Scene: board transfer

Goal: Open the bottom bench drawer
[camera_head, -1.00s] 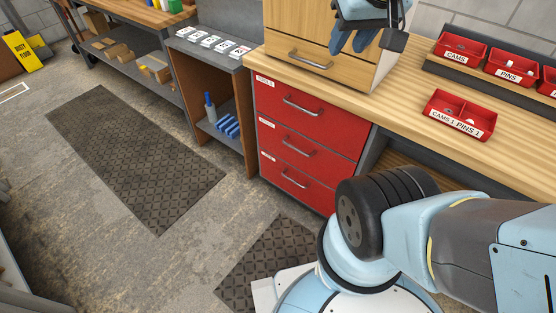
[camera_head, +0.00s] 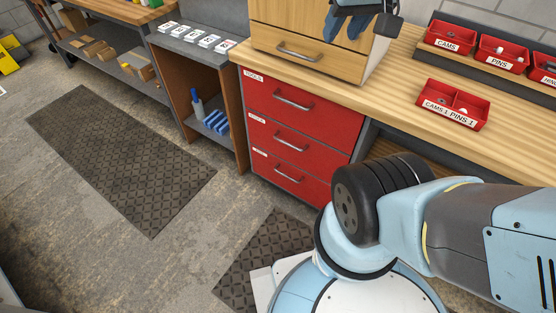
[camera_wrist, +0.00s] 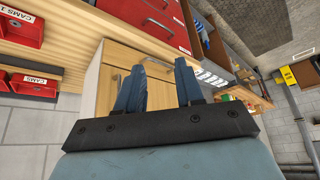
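The bench's bottom red drawer (camera_head: 270,170) is shut, with a horizontal metal handle (camera_head: 288,175). It is the lowest of three red drawers under the wooden bench top, and all three are flush. My gripper (camera_head: 347,22) is at the top edge of the head view, partly cut off, in front of the wooden cabinet and well above the bottom drawer. In the wrist view my gripper (camera_wrist: 160,66) has its two blue fingers apart with nothing between them. Red drawers (camera_wrist: 158,18) show beyond it at the top.
A wooden cabinet (camera_head: 290,25) with its own drawer stands on the bench top (camera_head: 400,95). A red bin (camera_head: 453,105) sits to its right. An open shelf unit (camera_head: 185,75) stands left of the drawers. Floor with a dark mat (camera_head: 125,150) is clear at left.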

